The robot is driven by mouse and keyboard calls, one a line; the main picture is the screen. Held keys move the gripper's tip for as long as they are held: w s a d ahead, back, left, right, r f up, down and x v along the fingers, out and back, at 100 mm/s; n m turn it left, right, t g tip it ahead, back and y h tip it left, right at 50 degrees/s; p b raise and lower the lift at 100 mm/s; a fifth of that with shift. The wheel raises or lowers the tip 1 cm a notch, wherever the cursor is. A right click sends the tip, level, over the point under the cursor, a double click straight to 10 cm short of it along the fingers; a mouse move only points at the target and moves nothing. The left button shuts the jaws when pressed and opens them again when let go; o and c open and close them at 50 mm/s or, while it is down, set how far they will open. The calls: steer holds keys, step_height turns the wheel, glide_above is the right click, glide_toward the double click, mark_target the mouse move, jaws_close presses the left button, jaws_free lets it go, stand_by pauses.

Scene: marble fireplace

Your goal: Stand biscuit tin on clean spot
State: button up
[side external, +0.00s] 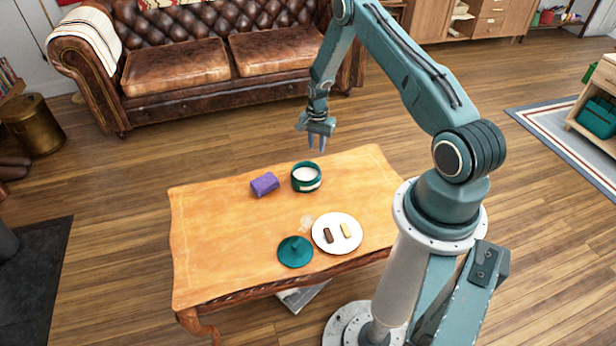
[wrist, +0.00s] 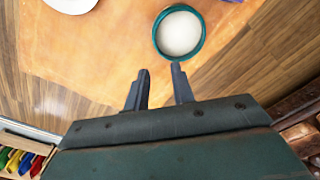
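The biscuit tin (side external: 306,186) is a round teal pot with a pale band and an open top showing a pale inside. It stands upright near the table's far edge, and it also shows in the wrist view (wrist: 158,42). Its likely lid, a teal disc with a knob (side external: 295,252), lies near the front edge. A pale smudge or crumbs (side external: 306,222) mark the wood between tin and lid. My gripper (side external: 316,149) is open and empty, above and beyond the tin; the wrist view shows its fingers (wrist: 160,70) apart, not touching the tin.
A white plate (side external: 326,245) with a dark and a pale biscuit lies right of the lid. The left half of the wooden table (side external: 215,230) is clear. A leather sofa (side external: 200,75) stands beyond.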

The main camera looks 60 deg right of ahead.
steer(key=w+a+r+n+t, duration=0.1)
steer(key=a+r+n, duration=0.15)
steer(key=r, duration=0.55)
steer(key=w+a+r+n, duration=0.15)
steer(key=a+r, duration=0.25)
steer(key=r, duration=0.4)
steer(key=w+a+r+n+t, duration=0.1)
steer(key=a+r, duration=0.2)
steer(key=r, duration=0.5)
steer(key=s+a+r+n+t, duration=0.1)
steer(key=s+a+r+n, duration=0.15)
steer(key=a+r, duration=0.35)
steer(key=s+a+r+n, duration=0.2)
steer(key=s+a+r, duration=0.15)
steer(key=r, duration=0.45)
steer(key=s+a+r+n+t, duration=0.1)
steer(key=s+a+r+n, duration=0.1)
steer(key=s+a, duration=0.2)
steer(key=s+a+r+n, duration=0.2)
steer(key=s+a+n, duration=0.1)
steer(key=s, duration=0.6)
steer(key=s+a+r+n+t, duration=0.1)
steer(key=s+a+r+n, duration=0.1)
steer(key=s, duration=0.4)
steer(key=a+n, duration=0.1)
steer(key=a, duration=0.1)
steer(key=shift+s+a+r+t, duration=0.3)
steer(key=shift+s+r, duration=0.05)
